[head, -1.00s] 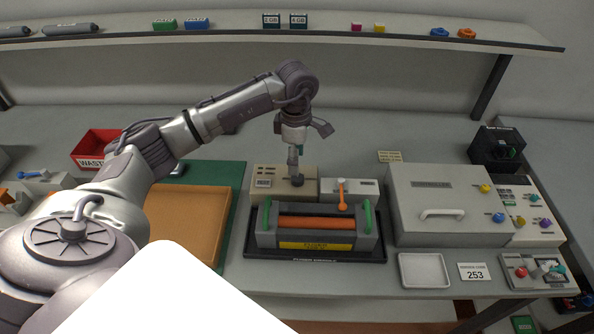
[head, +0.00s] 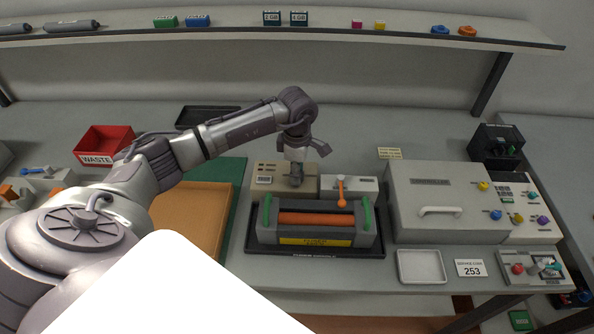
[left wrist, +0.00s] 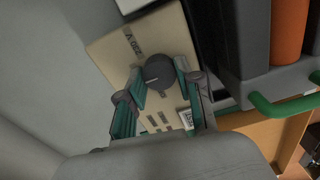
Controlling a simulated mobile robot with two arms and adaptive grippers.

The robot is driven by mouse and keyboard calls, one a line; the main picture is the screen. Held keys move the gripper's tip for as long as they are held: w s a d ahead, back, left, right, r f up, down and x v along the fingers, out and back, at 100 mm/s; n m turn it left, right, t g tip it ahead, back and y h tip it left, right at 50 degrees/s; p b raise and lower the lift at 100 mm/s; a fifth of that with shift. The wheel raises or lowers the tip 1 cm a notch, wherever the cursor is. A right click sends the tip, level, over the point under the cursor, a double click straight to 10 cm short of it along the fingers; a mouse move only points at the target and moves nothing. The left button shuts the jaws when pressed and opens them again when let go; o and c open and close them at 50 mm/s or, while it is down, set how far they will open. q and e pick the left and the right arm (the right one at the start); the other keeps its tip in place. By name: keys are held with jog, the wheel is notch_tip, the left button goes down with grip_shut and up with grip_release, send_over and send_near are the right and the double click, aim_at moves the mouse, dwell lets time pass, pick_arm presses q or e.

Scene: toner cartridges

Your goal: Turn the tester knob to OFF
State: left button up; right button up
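The tester (head: 265,182) is a beige box behind the fuser unit on the bench. It also shows in the left wrist view (left wrist: 112,48). Its round dark knob (left wrist: 160,72) has a light pointer line, and small lettering nearby is too blurred to read surely. My left gripper (head: 297,172) points down over the knob, mostly hiding it in the head view. In the left wrist view its teal fingers (left wrist: 160,82) stand apart on both sides of the knob, very close to it. Contact is not clear. My right gripper is not in view.
The fuser unit (head: 316,241) with green handles stands in front of the tester. A grey box with an orange lever (head: 341,190) is right beside it. A large lidded machine (head: 435,195) is farther right. An orange tray (head: 190,215) lies left.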

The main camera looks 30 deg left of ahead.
pick_arm(q)
jog(key=shift+c, duration=1.2)
grip_shut()
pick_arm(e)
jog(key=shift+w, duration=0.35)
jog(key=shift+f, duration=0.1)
pick_arm(q)
jog(key=n+b, duration=0.1)
jog(key=n, duration=0.3)
jog(key=shift+n+b, duration=0.3)
jog(key=shift+b, duration=0.1)
jog(key=n+b, duration=0.1)
jog(key=n, duration=0.8)
jog(key=shift+d+b, duration=0.1)
jog(key=shift+b, duration=0.2)
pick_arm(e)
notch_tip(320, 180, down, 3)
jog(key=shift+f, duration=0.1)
pick_arm(q)
jog(key=shift+n, duration=0.3)
